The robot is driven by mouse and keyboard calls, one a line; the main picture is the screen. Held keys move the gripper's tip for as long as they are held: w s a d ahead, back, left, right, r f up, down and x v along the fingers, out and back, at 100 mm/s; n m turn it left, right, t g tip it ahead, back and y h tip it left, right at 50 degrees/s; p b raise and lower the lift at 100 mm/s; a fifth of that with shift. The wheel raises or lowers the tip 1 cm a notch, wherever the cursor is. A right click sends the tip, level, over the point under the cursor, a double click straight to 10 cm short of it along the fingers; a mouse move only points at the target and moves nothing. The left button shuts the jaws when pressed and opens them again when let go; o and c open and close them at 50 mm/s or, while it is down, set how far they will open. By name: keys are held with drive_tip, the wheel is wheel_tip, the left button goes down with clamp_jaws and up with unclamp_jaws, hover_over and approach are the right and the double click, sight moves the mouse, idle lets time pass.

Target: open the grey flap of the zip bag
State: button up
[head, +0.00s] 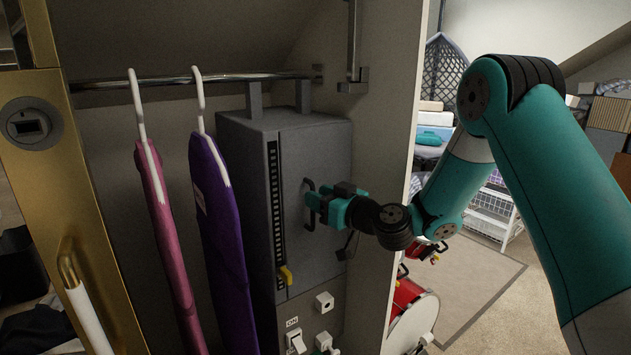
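The zip bag (300,118) is a grey box-shaped bag hanging by two straps from a metal rail inside an open wardrobe. A dark toothed zip (274,200) runs down its front, with a yellow zip pull (286,275) near the bottom. The grey flap (325,155) lies right of the zip, flat against the front, and bears a dark upright handle (307,184). My gripper (314,202) is at this handle, its teal fingers overlapping the handle's middle. Whether the fingers grip the handle or are only around it is too small to tell.
A pink garment (165,235) and a purple garment (222,240) hang left of the bag. The wardrobe's side wall (385,130) stands close right. Switches (296,341) sit below the bag. A gold-framed door (45,160) is at left, and a red drum (412,315) stands outside.

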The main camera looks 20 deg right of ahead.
drive_tip(key=shift+p+x, duration=0.3)
drive_tip(key=shift+x, duration=0.9)
